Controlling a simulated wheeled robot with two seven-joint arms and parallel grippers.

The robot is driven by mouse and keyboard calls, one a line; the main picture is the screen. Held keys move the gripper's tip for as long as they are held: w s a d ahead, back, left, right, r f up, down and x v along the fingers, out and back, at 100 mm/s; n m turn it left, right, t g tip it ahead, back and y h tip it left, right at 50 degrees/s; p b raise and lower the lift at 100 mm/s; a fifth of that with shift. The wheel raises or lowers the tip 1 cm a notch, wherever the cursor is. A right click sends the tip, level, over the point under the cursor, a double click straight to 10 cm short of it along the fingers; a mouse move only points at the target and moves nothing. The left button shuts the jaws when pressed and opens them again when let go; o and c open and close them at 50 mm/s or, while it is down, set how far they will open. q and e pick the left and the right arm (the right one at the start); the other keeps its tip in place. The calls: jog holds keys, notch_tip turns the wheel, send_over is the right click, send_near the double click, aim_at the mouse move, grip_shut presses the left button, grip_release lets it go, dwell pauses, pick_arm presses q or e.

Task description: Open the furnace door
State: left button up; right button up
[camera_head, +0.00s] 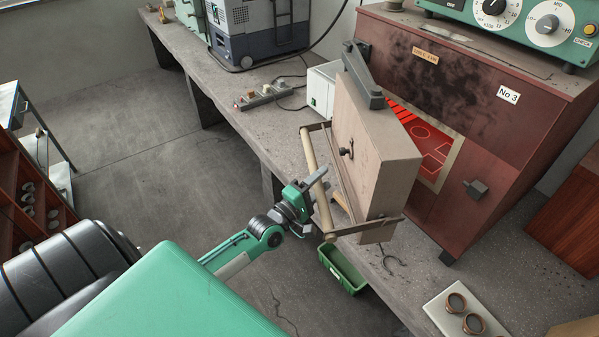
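The furnace (455,110) is a dark red-brown, soot-stained box on the bench at the right. Its thick beige door (385,150) stands swung well out to the left, and the red-glowing chamber (425,140) shows behind it. A pale bar handle (311,160) on brackets runs along the door's outer face. My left gripper (316,182) is at the middle of this handle, with a grey finger crossing the bar. Whether the fingers are closed around the bar is not clear. My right gripper is out of view.
A green control box (520,25) sits on top of the furnace. A white box (322,88) and a power strip (265,96) lie behind the door. A green bin (343,270) is below, and a pale tray (445,312) with copper-coloured rings lies at front right.

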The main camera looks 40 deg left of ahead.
pick_arm(q)
jog(key=b+v, duration=0.3)
jog(key=v, duration=0.9)
jog(key=shift+s+f, duration=0.15)
jog(key=shift+s, duration=0.15)
jog(key=shift+a, duration=0.15)
